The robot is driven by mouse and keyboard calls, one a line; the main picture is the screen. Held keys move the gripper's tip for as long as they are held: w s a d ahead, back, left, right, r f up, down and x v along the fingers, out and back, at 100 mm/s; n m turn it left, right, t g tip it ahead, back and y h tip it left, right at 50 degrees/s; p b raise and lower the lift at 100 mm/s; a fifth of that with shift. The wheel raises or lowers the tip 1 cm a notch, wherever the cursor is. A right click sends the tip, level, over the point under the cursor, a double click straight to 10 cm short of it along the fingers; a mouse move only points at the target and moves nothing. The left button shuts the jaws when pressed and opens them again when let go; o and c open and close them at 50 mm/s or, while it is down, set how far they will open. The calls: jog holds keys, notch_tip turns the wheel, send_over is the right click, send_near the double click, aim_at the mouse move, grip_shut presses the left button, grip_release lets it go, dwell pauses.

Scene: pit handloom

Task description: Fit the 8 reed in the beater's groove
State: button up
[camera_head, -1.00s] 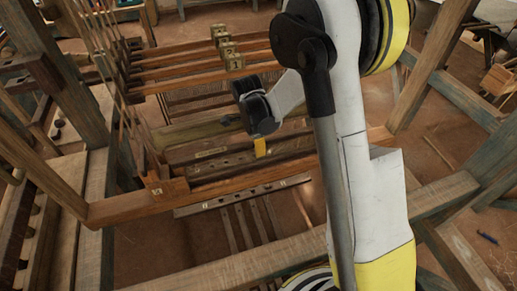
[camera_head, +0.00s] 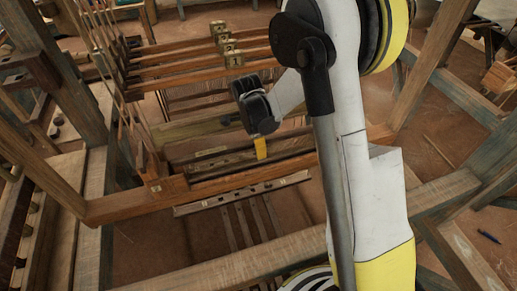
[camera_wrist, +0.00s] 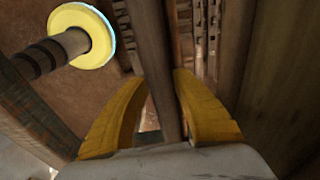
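My gripper (camera_head: 261,148) points down over the beater (camera_head: 245,182), the brown beam across the loom frame. In the wrist view, my gripper's two yellow fingers (camera_wrist: 159,79) are on either side of a long, thin dark wooden bar (camera_wrist: 154,40), probably the reed. Its top runs between them; whether both fingertips press on it is unclear. In the head view, long dark slats (camera_head: 218,166) lie just behind the beater's front beam, under my gripper. I cannot make out an 8 on the bar or see whether it sits in the groove.
A pale-tagged rail (camera_head: 240,194) lies in front of the beater. Heddle bars with brass-coloured tags (camera_head: 235,60) stand behind my gripper. Thick posts (camera_head: 435,65) flank the loom.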

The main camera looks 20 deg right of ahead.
jog(key=r, duration=0.4)
jog(key=a+r, duration=0.1)
jog(key=r, duration=0.7)
jog(key=shift+a, duration=0.25)
notch_tip(320, 180, up, 7)
jog(key=p, duration=0.4)
jog(key=shift+a+p, duration=0.3)
jog(key=shift+a, duration=0.1)
jog(key=shift+s+f, duration=0.1)
